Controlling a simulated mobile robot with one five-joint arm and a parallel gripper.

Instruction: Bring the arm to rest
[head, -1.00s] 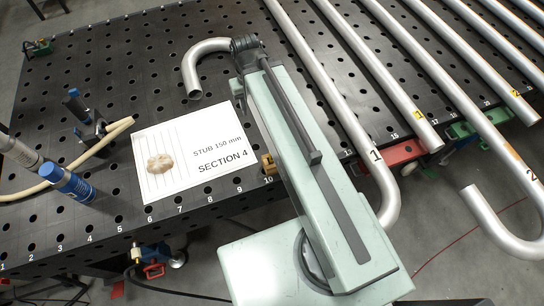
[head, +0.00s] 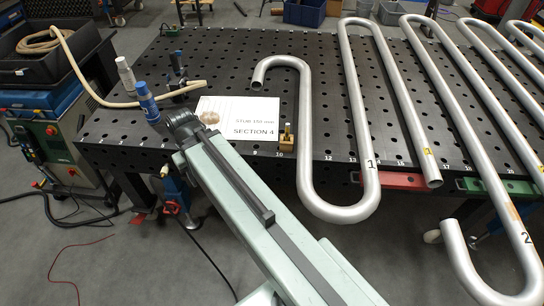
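My arm (head: 255,215) is a long pale green link with a dark strip along its top. It runs from the bottom right up to the left, and its dark end joint (head: 183,124) shows over the front left part of the black perforated table (head: 240,55). I make out no gripper fingers; the gripper is not visible beyond or below this joint. The end joint overlaps the lower left of the white sheet reading "SECTION 4" (head: 238,117) in the picture. I cannot tell the height between them.
A bent silver tube marked 1 (head: 358,110) lies right of the arm, overhanging the front edge; tube 2 (head: 485,160) overhangs further right. A brass piece (head: 287,138), a blue-capped cylinder (head: 147,102) and a beige hose (head: 85,75) are nearby. Grey floor (head: 120,265) is open at front left.

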